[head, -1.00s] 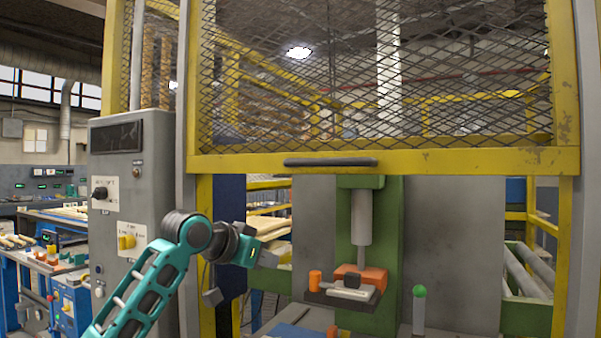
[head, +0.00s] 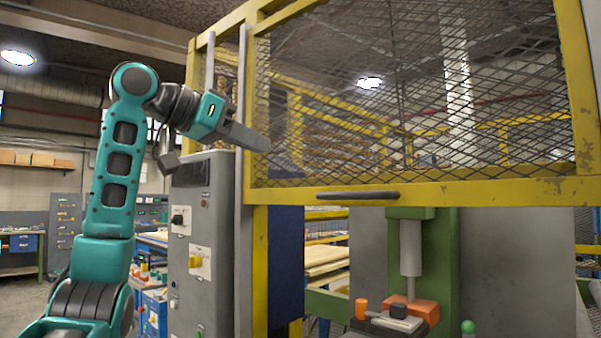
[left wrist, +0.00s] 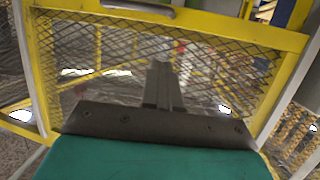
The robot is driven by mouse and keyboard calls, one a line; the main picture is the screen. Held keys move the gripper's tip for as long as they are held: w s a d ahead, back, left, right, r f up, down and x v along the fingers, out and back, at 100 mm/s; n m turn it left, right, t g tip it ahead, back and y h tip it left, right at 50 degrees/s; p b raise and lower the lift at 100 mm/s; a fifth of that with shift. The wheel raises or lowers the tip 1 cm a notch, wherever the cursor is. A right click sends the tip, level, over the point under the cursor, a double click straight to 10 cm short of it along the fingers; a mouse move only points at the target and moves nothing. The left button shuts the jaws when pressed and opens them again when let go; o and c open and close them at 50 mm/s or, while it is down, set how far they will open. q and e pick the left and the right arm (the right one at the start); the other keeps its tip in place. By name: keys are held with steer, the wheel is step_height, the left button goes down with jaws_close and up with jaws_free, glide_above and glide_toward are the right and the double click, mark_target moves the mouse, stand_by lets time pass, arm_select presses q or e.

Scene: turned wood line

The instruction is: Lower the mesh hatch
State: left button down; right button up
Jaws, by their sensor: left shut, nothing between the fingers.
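The mesh hatch is a yellow-framed panel of dark diamond mesh, and its bottom bar (head: 470,194) hangs above the press opening, which is uncovered. A dark horizontal handle (head: 357,195) is fixed on that bar. My left gripper (head: 264,143) is raised at the hatch's left side, above the handle's level, with its fingers pointing right. The fingers are shut and empty. In the left wrist view the shut fingers (left wrist: 161,68) show against the mesh, and the handle (left wrist: 138,8) is at the top edge, apart from them. Whether the fingertips touch the mesh cannot be told. My right gripper is out of view.
A grey control cabinet (head: 205,250) with knobs stands left of the hatch, below my left gripper. Under the hatch is a green press (head: 443,260) with an orange block (head: 420,308) below its ram. A green-topped post (head: 468,328) stands at the lower right.

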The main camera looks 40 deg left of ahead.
arm_select(q)
steer(key=f+x, duration=0.2)
steer(key=x, duration=1)
steer(key=shift+f+p, duration=0.4)
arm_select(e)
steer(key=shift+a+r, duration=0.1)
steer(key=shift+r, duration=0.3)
arm_select(q)
steer(key=shift+a+f, duration=0.15)
